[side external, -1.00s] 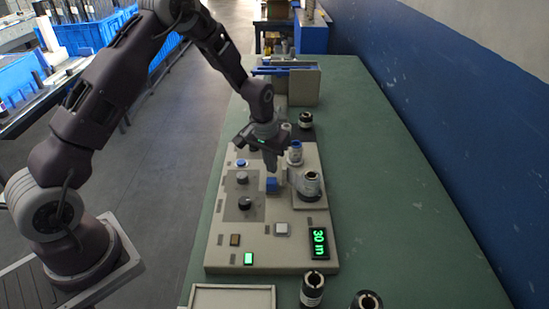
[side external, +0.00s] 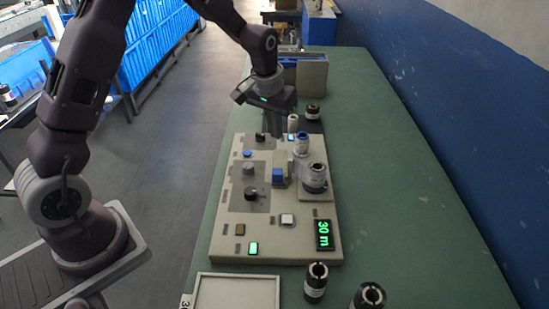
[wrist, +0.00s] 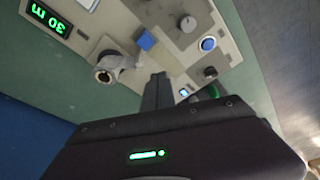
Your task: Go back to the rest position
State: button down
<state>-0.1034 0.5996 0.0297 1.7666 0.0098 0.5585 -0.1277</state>
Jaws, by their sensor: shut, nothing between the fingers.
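My gripper (side external: 272,131) is shut and empty. It points down above the far part of the beige machine panel (side external: 224,232). In the wrist view my gripper's dark fingers (wrist: 158,92) are together, with nothing between them, and the panel (wrist: 215,50) lies beyond them. The panel carries a blue block (side external: 278,176), dark and grey knobs, a blue button (side external: 247,153) and a silver spindle (side external: 314,179). A display (side external: 324,235) reads "30 m" in green, and a square button (side external: 253,248) is lit green.
Black cylinders stand on the green table (side external: 400,210), one at the far side (side external: 312,112) and two at the front (side external: 316,281). A pale tray (side external: 235,293) lies at the front left. A grey and blue box (side external: 311,72) stands behind the panel. The right table side is clear.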

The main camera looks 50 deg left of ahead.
jog(key=s+d+r+t, duration=0.1)
jog(key=s+d+r, duration=0.2)
jog(key=s+r, duration=0.65)
jog(key=s+d+r+m+t, duration=0.1)
jog(key=s+r, duration=0.2)
jog(key=s, duration=0.7)
jog(key=s+d+r+m+t, duration=0.1)
jog(key=s+d+r, duration=0.1)
jog(key=s, duration=0.9)
jog(key=shift+s+r+m+h, duration=0.2)
jog(key=shift+r+m+h, duration=0.15)
jog(key=shift+r, duration=0.55)
